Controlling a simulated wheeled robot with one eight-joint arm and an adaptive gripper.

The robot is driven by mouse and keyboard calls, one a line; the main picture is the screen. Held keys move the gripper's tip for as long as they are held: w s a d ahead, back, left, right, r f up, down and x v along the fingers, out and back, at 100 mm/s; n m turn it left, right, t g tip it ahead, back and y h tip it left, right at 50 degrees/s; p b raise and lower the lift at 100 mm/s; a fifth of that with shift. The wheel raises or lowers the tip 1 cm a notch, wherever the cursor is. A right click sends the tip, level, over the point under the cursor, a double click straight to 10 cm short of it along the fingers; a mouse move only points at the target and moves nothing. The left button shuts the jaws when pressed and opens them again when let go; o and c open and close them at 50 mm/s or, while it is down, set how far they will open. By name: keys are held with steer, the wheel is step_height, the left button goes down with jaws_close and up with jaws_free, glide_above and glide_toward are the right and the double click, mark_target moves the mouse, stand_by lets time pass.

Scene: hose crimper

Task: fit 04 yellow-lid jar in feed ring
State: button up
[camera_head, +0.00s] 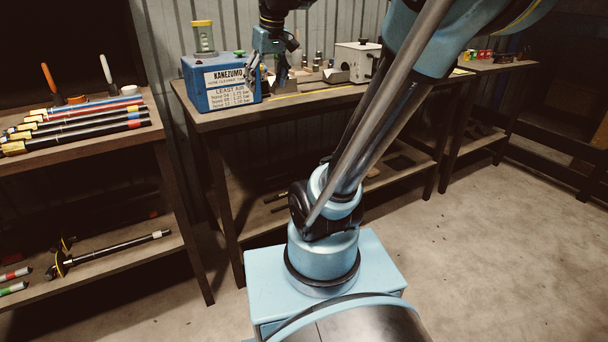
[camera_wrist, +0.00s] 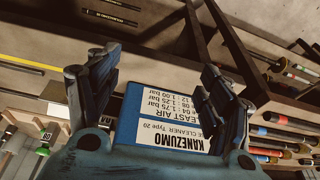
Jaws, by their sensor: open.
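A clear jar with a yellow lid (camera_head: 203,38) stands upright on the top left of the blue KANEZUMO box (camera_head: 213,84). The picture is too small to tell whether a feed ring surrounds its base. My gripper (camera_head: 268,72) is open beside the right end of the box, fingers pointing down, apart from the jar. In the wrist view my gripper (camera_wrist: 158,66) shows its two fingers spread with nothing held between them. The labelled face of the box (camera_wrist: 170,122) shows beyond and between the fingers. The jar is not visible in the wrist view.
A white machine (camera_head: 356,60) and small metal fittings (camera_head: 318,60) stand right of my gripper on the workbench (camera_head: 240,117). A green knob (camera_head: 239,52) tops the box. The left shelf (camera_head: 70,148) carries several hoses. Concrete floor lies open at right.

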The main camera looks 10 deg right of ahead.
steer(key=s+d+f+m, duration=0.2)
steer(key=s+d+f, duration=0.1)
steer(key=s+f, duration=0.6)
steer(key=s+d+f+m+h, duration=0.1)
steer(key=s+d+f, duration=0.3)
steer(key=s+f, duration=0.5)
step_height(320, 180, down, 7)
steer(key=shift+f+m+g, duration=0.1)
steer(key=shift+m+g, duration=0.3)
